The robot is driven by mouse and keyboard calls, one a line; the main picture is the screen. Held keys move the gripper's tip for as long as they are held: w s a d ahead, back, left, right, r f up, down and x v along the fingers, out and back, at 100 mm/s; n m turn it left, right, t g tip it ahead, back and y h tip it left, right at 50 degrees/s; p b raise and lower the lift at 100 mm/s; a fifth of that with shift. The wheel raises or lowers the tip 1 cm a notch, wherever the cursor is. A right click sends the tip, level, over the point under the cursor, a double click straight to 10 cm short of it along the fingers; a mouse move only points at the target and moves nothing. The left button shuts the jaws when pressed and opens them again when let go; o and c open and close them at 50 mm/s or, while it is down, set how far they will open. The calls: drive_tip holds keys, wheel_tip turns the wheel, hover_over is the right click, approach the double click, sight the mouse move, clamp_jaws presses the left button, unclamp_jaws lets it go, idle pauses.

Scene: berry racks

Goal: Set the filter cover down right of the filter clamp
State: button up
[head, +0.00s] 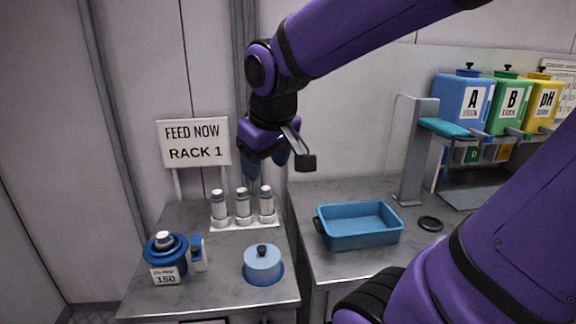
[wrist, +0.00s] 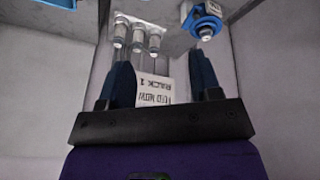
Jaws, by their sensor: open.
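The filter cover, which I take to be the light-blue round lid with a black knob and blue flange (head: 262,263), sits upright on the left bench. The filter clamp appears to be the small blue-and-white piece (head: 198,254) to its left, beside the blue filter housing (head: 160,262) with a "150" label. The cover stands right of the clamp, with bare bench between them. The housing also seems to show in the wrist view (wrist: 205,24). My gripper (head: 267,172) is open and empty, high above the back of the bench; its spread fingers show in the wrist view (wrist: 160,68).
A white rack (head: 245,223) with three filter cartridges stands behind the cover. A "FEED NOW RACK 1" sign (head: 194,143) is at the back. A blue tray (head: 362,238) and black ring (head: 430,224) lie on the right bench, near coloured tanks (head: 463,101).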

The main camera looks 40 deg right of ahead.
drive_tip(key=s+a+r+t+y, duration=0.1)
drive_tip(key=s+a+r, duration=0.1)
drive_tip(key=s, duration=0.6)
drive_tip(key=shift+s+r, duration=0.25)
drive_tip(key=shift+r, duration=0.05)
